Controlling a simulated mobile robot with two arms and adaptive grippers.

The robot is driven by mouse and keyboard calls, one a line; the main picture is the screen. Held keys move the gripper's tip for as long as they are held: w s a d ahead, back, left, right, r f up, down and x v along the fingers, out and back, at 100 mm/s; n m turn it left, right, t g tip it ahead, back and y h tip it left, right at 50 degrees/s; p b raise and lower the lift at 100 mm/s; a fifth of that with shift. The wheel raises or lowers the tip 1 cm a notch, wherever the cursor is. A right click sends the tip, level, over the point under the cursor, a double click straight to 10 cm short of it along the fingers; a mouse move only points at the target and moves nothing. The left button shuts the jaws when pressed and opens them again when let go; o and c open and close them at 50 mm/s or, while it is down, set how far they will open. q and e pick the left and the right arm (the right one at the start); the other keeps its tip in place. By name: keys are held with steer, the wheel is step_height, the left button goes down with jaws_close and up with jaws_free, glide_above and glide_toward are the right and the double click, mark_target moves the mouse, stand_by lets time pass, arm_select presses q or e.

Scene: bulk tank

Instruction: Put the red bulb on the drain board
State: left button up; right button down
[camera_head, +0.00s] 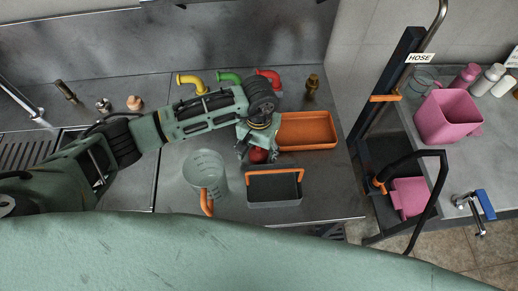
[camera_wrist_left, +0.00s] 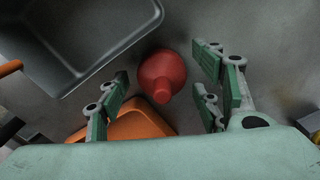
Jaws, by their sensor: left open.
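The red bulb (camera_head: 258,156) lies on the grey steel counter between the orange tray and the dark caddy, partly hidden under my gripper in the head view. In the left wrist view the whole red bulb (camera_wrist_left: 162,74) shows, with its narrow neck toward my gripper. My left gripper (camera_head: 256,150) is open above it. In the wrist view its fingers (camera_wrist_left: 165,90) stand apart on either side of the bulb, with gaps on both sides. A ribbed drain area (camera_head: 22,150) shows at the far left of the counter, partly behind my left arm. My right gripper is not in view.
The orange tray (camera_head: 306,131) lies right of my gripper. The dark caddy (camera_head: 273,188) with an orange handle stands in front, and a clear jug (camera_head: 206,173) stands to its left. Yellow, green and red elbow pipes (camera_head: 228,79) line the back. Steel counter (camera_head: 178,190) is bare left of the jug.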

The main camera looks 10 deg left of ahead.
arm_select(q)
steer(key=shift+r+p, duration=0.25)
steer(key=shift+p, duration=0.05)
step_height(320, 180, up, 10)
steer(key=b, duration=0.5)
steer(key=shift+w+r, duration=0.1)
steer(key=shift+r, duration=0.8)
